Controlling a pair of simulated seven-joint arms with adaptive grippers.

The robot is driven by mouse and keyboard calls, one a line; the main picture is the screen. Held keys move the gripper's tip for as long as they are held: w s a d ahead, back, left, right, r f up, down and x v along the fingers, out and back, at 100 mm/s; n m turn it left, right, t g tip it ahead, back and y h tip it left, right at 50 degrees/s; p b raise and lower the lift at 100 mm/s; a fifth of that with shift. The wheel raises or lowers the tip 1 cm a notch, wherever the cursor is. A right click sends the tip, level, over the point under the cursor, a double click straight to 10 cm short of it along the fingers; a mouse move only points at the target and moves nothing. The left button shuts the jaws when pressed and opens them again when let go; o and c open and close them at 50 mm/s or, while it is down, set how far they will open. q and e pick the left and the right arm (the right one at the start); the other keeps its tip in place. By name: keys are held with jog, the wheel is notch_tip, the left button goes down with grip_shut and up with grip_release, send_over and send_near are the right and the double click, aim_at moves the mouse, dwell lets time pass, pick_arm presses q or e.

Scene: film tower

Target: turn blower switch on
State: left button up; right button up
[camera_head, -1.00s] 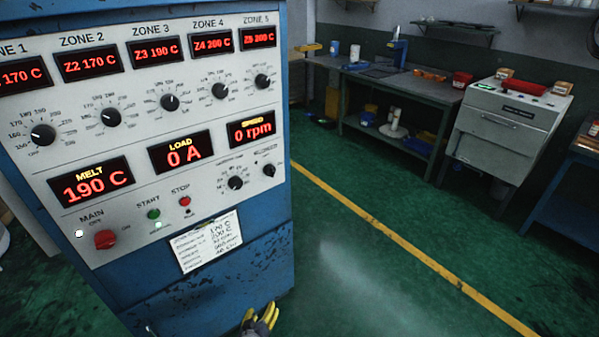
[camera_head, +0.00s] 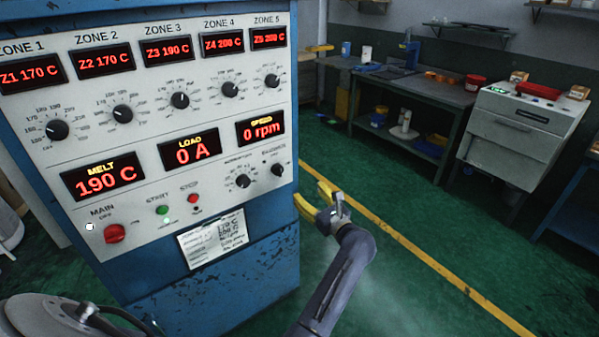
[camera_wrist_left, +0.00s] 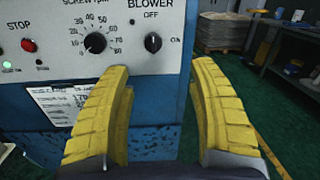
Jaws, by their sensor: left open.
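The blower switch (camera_head: 277,170) is a small black knob at the lower right of the white control panel (camera_head: 150,150). In the left wrist view the blower knob (camera_wrist_left: 153,42) stands upright, under the label OFF, with ON to its right. My left gripper (camera_head: 316,203), with yellow fingers, is just below and right of the knob in the head view. In the wrist view its two fingers (camera_wrist_left: 160,85) are apart with nothing between them, and the knob lies ahead between and above the tips. My right gripper is not in view.
The screw rpm knob (camera_wrist_left: 95,43) is left of the blower knob, with the red stop button (camera_head: 193,199) and green start button (camera_head: 162,210) further left. A paper note (camera_head: 213,239) hangs below. Right of the cabinet is open green floor, with a workbench (camera_head: 425,90) behind.

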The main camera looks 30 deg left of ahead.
aim_at(281, 172)
pick_arm(q)
jog(key=shift+n+g, duration=0.3)
jog(key=shift+n, duration=0.4)
jog(key=x, duration=1.1)
jog(key=s+f+x, duration=0.1)
jog(key=x, duration=0.5)
jog(key=shift+w+a, duration=0.2)
jog(key=shift+a, duration=0.3)
grip_shut()
